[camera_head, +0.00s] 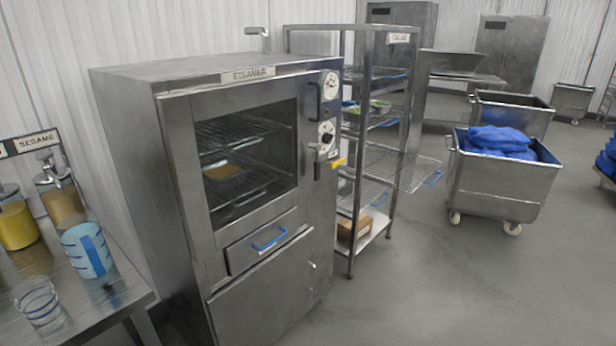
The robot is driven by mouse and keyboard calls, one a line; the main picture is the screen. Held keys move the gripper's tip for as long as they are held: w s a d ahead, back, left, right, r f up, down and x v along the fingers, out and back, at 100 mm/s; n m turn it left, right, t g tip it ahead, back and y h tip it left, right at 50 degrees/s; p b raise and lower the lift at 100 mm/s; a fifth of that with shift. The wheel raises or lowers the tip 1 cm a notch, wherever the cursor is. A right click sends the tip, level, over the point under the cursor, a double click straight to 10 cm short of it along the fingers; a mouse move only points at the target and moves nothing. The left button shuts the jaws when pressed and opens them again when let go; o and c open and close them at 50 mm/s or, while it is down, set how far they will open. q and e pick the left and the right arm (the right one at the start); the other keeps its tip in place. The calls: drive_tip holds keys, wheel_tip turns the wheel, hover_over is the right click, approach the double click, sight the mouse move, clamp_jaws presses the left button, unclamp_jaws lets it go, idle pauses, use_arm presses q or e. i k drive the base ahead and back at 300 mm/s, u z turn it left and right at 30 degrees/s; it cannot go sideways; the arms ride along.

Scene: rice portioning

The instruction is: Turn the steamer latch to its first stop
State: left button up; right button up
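The steel steamer (135,75) stands left of centre, labelled STEAMER along its top edge. Its windowed door (180,150) looks shut, and wire shelves with a tray of yellowish food show behind the glass. A small latch lever (316,158) sits at the door's right edge, below the lower dial (326,132). A short yellow piece (338,162) sticks out to the right beside it. The latch is small here, and its exact turn is hard to tell. Neither of my grippers is in view.
A steel side table (95,318) with a blue-marked measuring jug (87,250), a glass (38,300) and pump jars is at left. A wire rack (350,235) stands right of the steamer. A cart (490,183) holds blue bags. The floor in front is clear.

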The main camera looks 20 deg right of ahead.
sight(317, 167)
drive_tip(key=z, duration=1.4)
drive_tip(key=i, duration=1.6)
drive_tip(key=u, duration=2.45)
